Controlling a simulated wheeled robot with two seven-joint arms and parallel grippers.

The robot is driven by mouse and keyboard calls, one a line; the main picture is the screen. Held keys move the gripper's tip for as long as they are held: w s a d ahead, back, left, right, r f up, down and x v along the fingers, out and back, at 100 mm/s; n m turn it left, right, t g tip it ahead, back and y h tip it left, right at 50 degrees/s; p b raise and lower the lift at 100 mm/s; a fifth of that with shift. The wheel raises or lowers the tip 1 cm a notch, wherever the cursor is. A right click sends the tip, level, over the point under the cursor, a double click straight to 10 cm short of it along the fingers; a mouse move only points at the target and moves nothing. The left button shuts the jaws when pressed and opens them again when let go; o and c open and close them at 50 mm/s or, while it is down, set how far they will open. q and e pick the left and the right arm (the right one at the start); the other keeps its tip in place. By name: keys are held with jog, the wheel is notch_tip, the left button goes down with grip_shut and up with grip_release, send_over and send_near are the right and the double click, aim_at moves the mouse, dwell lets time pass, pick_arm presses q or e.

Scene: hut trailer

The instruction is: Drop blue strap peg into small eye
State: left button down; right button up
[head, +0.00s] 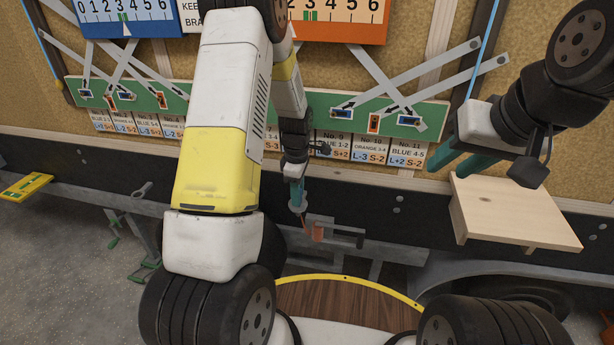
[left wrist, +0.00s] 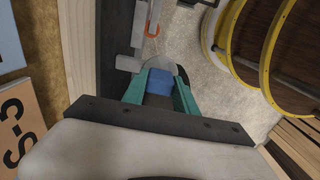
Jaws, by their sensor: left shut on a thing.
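My left gripper (head: 297,196) points down in front of the dark trailer rail in the head view. In the left wrist view its teal fingers (left wrist: 158,92) are shut on a blue block, the blue strap peg (left wrist: 157,82). A pale grey rounded piece shows just beyond the block. A small orange piece (head: 317,232) by a grey metal bracket lies just below the gripper; an orange loop (left wrist: 152,24) shows ahead of the fingers. I cannot tell which part is the small eye. My right gripper (head: 447,170) is open and empty at the right.
A wooden shelf (head: 515,212) juts out at the right below my right gripper. A green strip (head: 250,103) with metal bars and label cards spans the wall. A round wooden top with a yellow rim (head: 345,300) is low in front. A yellow step (head: 25,187) is at the far left.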

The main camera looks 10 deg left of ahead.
pick_arm(q)
jog(key=c, duration=0.9)
grip_release()
